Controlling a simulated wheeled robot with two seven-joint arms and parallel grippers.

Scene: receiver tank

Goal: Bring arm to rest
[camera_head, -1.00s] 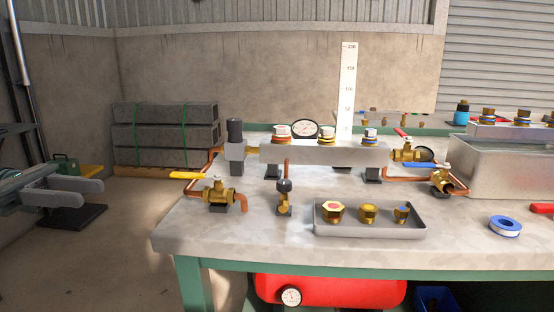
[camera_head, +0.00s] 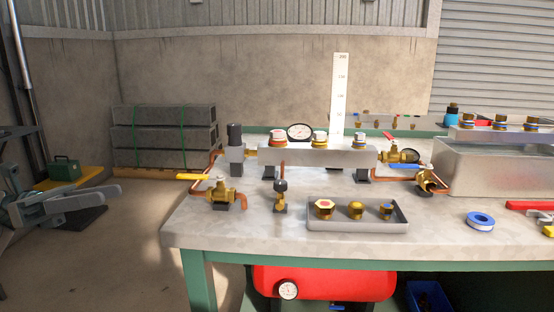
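My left gripper (camera_head: 88,197) shows at the left edge of the head view, over the floor and well left of the workbench (camera_head: 270,240). Its two grey fingers point right and look apart, with nothing seen between them. Part of its arm is cut off by the picture edge. My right gripper and arm are not in view.
The bench holds a grey manifold (camera_head: 310,156) with brass valves, a gauge (camera_head: 300,132), a tray (camera_head: 357,226) of fittings, a tape roll (camera_head: 480,221) and a metal tank (camera_head: 490,168). A red receiver tank (camera_head: 325,283) is under it. Stacked blocks (camera_head: 163,135) stand behind left.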

